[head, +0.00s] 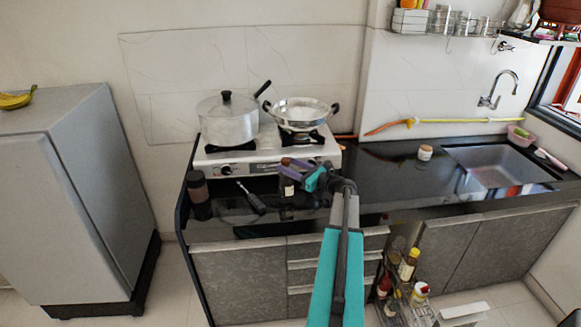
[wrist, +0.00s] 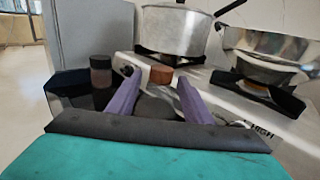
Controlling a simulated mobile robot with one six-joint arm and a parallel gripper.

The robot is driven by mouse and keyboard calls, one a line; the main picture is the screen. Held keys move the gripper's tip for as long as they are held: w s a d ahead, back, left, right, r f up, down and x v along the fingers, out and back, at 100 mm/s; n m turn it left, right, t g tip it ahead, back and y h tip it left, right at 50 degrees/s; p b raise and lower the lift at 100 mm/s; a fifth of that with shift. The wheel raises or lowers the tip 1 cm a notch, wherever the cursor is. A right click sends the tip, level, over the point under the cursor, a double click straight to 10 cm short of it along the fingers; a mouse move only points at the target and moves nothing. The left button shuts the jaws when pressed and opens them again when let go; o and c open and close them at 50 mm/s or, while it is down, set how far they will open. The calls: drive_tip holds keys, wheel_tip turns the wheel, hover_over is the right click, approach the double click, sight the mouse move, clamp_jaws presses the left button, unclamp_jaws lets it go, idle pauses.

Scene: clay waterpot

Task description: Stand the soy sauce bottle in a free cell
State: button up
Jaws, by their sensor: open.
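A dark bottle with a brown cap, likely the soy sauce bottle (head: 287,187), stands on the black counter in front of the stove. In the wrist view its brown cap (wrist: 161,75) shows between the two purple fingers. My gripper (head: 290,168) is open at this bottle, with the fingers on either side of it in the picture; I cannot tell whether they touch it. My gripper also shows in the wrist view (wrist: 155,95). A pull-out rack (head: 392,308) below the counter holds several bottles; its cells are too small to tell which are free.
A dark jar (head: 198,188) stands at the counter's left end, also in the wrist view (wrist: 101,75). A black-handled tool (head: 252,200) lies between it and the bottle. The stove (head: 215,160) carries a pot (head: 228,122) and a pan (head: 300,113). The counter right of my gripper is mostly clear.

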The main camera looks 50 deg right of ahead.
drive_tip(key=shift+s+r, duration=0.1)
drive_tip(key=s+d+b, duration=0.1)
drive_tip(key=s+b, duration=0.2)
drive_tip(key=s, duration=0.8)
drive_tip(key=shift+s, duration=0.4)
